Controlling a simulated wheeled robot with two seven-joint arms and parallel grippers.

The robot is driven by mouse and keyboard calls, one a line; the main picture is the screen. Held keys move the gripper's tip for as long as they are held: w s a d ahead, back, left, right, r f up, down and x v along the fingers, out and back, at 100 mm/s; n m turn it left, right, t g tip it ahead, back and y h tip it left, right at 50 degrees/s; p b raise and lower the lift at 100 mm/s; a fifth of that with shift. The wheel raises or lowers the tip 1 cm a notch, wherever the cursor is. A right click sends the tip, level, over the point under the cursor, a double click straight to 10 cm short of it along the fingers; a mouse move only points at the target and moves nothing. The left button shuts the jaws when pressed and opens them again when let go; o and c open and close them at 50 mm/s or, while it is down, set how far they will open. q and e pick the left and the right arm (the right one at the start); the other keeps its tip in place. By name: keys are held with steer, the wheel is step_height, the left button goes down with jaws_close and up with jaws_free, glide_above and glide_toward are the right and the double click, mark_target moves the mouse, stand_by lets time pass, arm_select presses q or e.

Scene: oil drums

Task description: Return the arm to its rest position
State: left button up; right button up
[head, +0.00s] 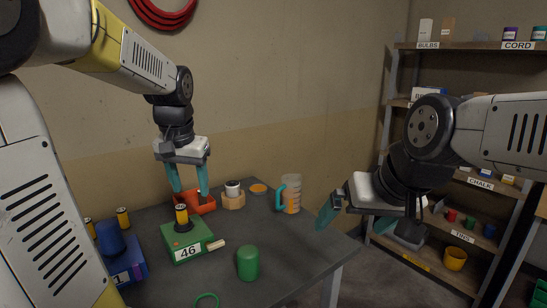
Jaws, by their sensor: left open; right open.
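My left gripper (187,191) hangs fingers-down over the back of the dark table. Its teal fingers are apart, around or just in front of the red-orange tray (208,206); I cannot tell whether they touch it. I see nothing between the fingers. My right gripper (366,224) is off the table's right side, in front of the shelves. Its fingers are spread apart and it looks empty. The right arm comes in from the right edge.
Shelves (495,46) stand at right. Open floor lies between table and shelves.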

arm_select(q)
steer(key=s+d+n+t+h, duration=0.1)
steer(key=s+d, duration=0.5)
steer(key=s, duration=0.9)
steer(key=shift+s+d+t+h, duration=0.2)
steer(key=shift+t+h, duration=0.6)
steer(key=shift+t, duration=0.2)
steer(key=shift+r, duration=0.1)
